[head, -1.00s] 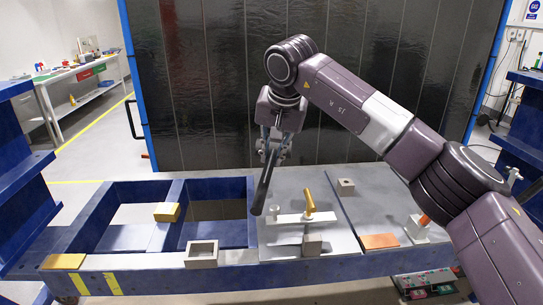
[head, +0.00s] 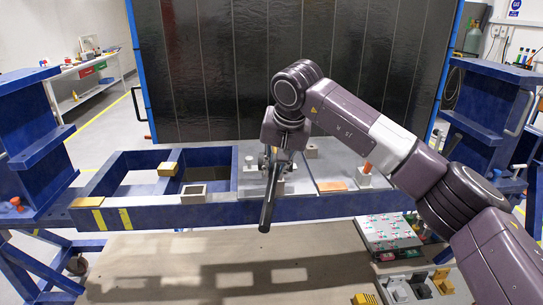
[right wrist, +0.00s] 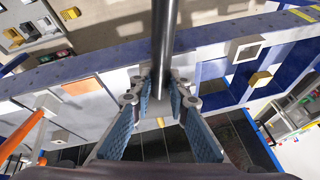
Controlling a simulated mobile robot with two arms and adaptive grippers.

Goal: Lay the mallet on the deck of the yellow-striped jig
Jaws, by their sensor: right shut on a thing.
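The jig (head: 220,212) is a blue frame with two yellow stripes on its front beam at left. Its grey deck plates (head: 251,187) lie right of the open bays. My right gripper (head: 276,164) is shut on a long dark rod, which I take to be the mallet (head: 268,205). The rod slants down in front of the deck and crosses the front beam in the picture. In the right wrist view the rod (right wrist: 166,40) runs up from between the fingers (right wrist: 165,95). The mallet's head cannot be made out. My left gripper is not in view.
Grey blocks, an orange plate (head: 331,186) and an orange-topped clamp (head: 367,168) sit on the deck. A yellow block (head: 167,169) and a hollow grey block (head: 194,194) sit by the bays. A tan surface (head: 220,265) lies in front. A dark panel stands behind.

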